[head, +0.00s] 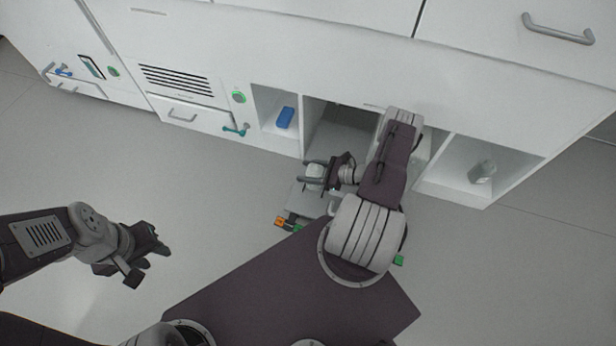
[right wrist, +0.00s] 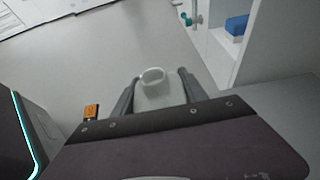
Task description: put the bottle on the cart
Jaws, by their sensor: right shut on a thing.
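My right gripper (head: 313,173) is shut on a whitish bottle (head: 316,170), in front of the open bay in the cabinet. In the right wrist view the bottle (right wrist: 154,90) sits between the two fingers of the gripper (right wrist: 156,84). A light grey cart (head: 296,203) lies below it, with orange and green marks at its front edge. My arm hides much of the cart, and I cannot tell whether the bottle touches it. My left gripper (head: 145,256) is open and empty over the floor at the left.
The white cabinet front (head: 350,60) spans the back. A blue block (head: 285,117) lies in a cubby left of the bay, and a grey cup-like thing (head: 482,172) stands in a cubby to the right. A teal handle (head: 236,130) sticks out. The floor at the left is clear.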

